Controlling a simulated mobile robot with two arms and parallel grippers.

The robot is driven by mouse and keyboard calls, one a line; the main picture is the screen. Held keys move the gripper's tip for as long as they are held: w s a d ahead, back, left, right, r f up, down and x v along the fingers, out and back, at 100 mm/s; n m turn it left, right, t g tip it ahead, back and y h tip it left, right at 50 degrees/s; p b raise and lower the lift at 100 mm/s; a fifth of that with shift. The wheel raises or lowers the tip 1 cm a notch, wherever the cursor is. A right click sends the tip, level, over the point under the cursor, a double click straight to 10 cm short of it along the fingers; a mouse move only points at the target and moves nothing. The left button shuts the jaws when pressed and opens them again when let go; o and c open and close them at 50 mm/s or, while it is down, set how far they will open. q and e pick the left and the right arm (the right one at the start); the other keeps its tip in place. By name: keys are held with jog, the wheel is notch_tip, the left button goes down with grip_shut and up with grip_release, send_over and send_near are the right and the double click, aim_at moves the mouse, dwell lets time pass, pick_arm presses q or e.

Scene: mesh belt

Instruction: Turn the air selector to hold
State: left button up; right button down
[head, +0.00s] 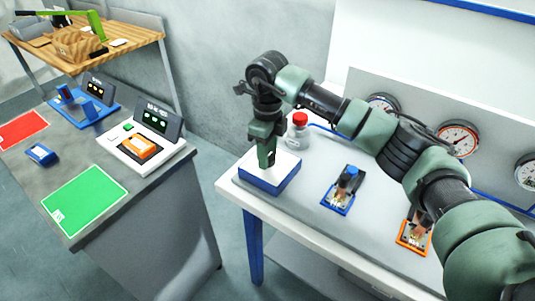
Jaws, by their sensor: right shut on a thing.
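The air selector appears to be the low box (258,181) with a white top and blue sides at the left end of the white bench. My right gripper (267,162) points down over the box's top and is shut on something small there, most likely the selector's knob. The fingers hide the knob, so its setting and any hold mark cannot be read. My left gripper is not in view.
A blue fixture (336,203) and an orange fixture (401,240) sit to the right on the bench. Gauges (457,140) line the back panel. A grey counter (75,160) stands at left.

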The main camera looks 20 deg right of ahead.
dwell(0.3)
jog(key=c, duration=0.9)
grip_release()
notch_tip(320, 180, up, 8)
jog(key=shift+f+b, duration=0.1)
jog(key=shift+b, duration=0.85)
